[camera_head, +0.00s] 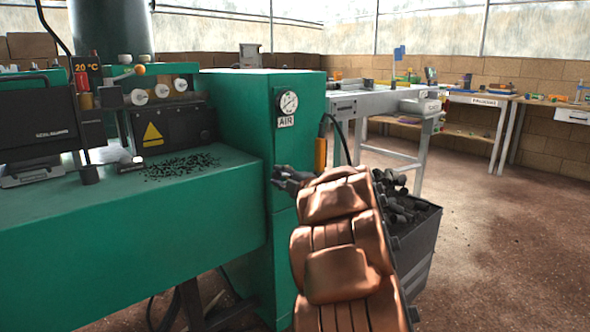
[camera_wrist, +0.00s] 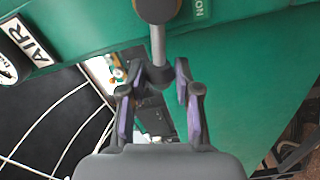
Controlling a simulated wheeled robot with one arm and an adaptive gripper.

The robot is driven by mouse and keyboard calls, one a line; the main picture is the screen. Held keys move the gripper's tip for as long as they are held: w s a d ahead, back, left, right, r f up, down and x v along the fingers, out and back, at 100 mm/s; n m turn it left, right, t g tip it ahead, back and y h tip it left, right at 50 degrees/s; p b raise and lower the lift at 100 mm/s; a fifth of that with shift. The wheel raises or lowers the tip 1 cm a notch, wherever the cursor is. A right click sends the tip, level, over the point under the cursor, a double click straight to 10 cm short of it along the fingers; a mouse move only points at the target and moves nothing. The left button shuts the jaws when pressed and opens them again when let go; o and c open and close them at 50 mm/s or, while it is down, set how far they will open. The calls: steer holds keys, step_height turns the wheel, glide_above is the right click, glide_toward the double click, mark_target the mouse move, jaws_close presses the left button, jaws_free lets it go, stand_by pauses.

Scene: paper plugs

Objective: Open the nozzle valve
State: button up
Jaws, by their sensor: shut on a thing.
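My gripper (camera_head: 290,178) is at the front of the green cabinet (camera_head: 235,110), below the round AIR gauge (camera_head: 288,102). In the wrist view, my gripper (camera_wrist: 159,82) has its purple-padded fingers on both sides of the dark end of a grey rod (camera_wrist: 158,45) and is shut on it. The rod has a dark, brown-ringed knob (camera_wrist: 157,8) at its other end, cut by the top edge. It looks like the valve's handle, but I cannot tell its set position. In the head view, my gripper and arm hide this part.
An orange-handled item (camera_head: 320,152) is at the cabinet's right edge. A dark bin (camera_head: 420,245) of black pieces stands right of my arm. The green machine table (camera_head: 120,225) with dark crumbs is at left. The floor at right is clear.

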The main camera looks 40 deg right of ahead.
steer(key=shift+f, duration=0.1)
stand_by(0.3)
steer(key=shift+a+f+n+b, duration=0.1)
steer(key=shift+f+n+b, duration=0.6)
steer(key=shift+n+b, duration=1.05)
steer(key=shift+m+b, duration=0.35)
steer(key=shift+b, duration=0.05)
steer(key=o, duration=0.9)
steer(key=shift+s+r, duration=0.1)
steer(key=shift+s, duration=0.05)
steer(key=s, duration=0.3)
steer(key=shift+s+p, duration=0.35)
steer(key=shift+s, duration=0.05)
